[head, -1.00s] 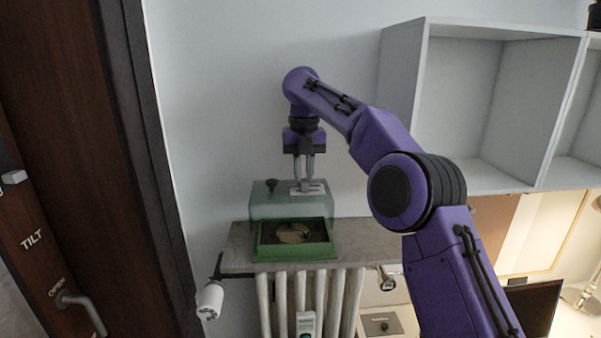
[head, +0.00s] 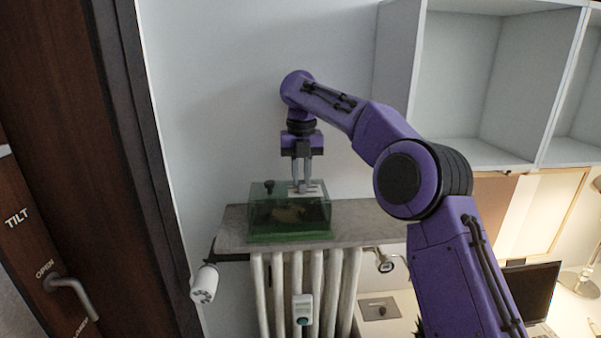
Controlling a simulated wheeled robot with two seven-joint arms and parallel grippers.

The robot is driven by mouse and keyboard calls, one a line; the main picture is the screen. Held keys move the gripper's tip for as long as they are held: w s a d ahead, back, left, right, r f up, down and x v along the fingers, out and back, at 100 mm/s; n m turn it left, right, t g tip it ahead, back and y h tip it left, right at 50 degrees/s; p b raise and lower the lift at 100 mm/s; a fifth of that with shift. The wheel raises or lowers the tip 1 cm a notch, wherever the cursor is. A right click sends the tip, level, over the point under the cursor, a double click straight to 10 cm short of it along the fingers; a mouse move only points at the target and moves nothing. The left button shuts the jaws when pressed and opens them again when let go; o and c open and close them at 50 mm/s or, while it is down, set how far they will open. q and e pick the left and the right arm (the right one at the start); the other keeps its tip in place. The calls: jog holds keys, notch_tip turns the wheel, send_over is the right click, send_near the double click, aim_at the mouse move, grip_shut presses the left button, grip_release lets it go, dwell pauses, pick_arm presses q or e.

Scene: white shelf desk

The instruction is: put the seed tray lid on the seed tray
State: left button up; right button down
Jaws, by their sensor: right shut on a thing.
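The green seed tray (head: 290,237) sits on the grey ledge above the radiator, with soil and a pale patch inside. The clear greenish seed tray lid (head: 262,208) is down over the tray, so the tray's contents show through its front wall. It has a dark knob on its top left and a white piece on its top right. My right gripper (head: 306,189) points down and is shut on the lid at the white piece. Whether the lid's lower edge rests fully on the tray rim cannot be told. My left gripper is not in view.
The ledge (head: 365,224) is clear to the right of the tray. A white radiator (head: 335,280) with a valve (head: 204,284) at its left is below. A white shelf (head: 475,80) hangs at the upper right. A dark door with a handle (head: 75,287) stands left.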

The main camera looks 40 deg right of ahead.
jog(key=shift+f, duration=0.25)
jog(key=c, duration=1)
grip_release()
jog(key=shift+r, duration=0.1)
notch_tip(320, 180, up, 8)
jog(key=p, duration=0.4)
notch_tip(320, 180, up, 2)
jog(key=shift+w+r, duration=0.1)
jog(key=shift+r, duration=0.1)
